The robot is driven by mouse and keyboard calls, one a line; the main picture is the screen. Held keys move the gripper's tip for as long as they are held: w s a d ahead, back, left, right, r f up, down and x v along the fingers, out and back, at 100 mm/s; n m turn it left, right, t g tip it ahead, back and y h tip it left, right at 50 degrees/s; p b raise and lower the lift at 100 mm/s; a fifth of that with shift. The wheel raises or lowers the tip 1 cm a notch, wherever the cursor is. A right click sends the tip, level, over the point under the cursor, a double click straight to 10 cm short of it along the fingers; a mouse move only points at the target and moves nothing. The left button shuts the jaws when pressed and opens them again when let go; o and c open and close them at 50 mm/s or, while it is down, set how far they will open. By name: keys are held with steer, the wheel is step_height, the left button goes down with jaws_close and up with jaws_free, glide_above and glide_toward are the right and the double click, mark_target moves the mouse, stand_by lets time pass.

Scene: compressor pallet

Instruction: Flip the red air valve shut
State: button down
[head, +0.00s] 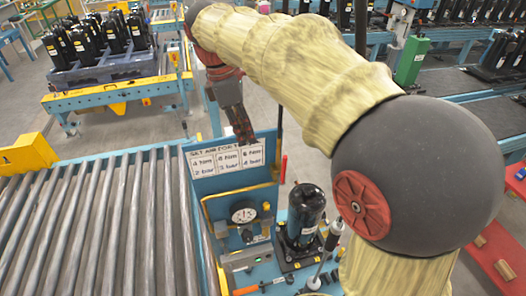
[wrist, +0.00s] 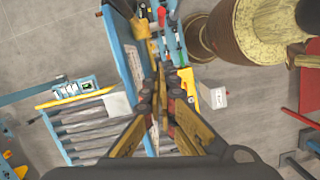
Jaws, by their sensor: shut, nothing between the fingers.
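A blue panel (head: 205,187) stands at the end of the roller conveyor, with a lettered sign (head: 227,158) and a round gauge (head: 243,212). A small upright red handle (head: 284,168), which looks like the air valve, shows at the panel's right edge. My gripper (head: 243,134) points down at the panel's top edge, left of the red handle; its tips are partly hidden there. In the wrist view my gripper (wrist: 162,70) is shut and empty, its tips together over the panel edge. A red part (wrist: 162,15) shows beyond the tips; I cannot tell whether it is the valve.
A black compressor (head: 304,215) stands right of the panel, near an orange-handled tool (head: 246,290). The roller conveyor (head: 100,225) fills the lower left. A pallet of several black compressors (head: 100,62) is at the back left. My arm crosses the upper right.

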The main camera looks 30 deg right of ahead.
steer(key=s+d+f, duration=0.3)
steer(key=d+f, duration=0.2)
steer(key=f, duration=0.4)
steer(key=shift+d+f+p, duration=0.15)
steer(key=shift+f+p, duration=0.1)
steer(key=shift+p, duration=0.1)
steer(key=shift+w, duration=0.1)
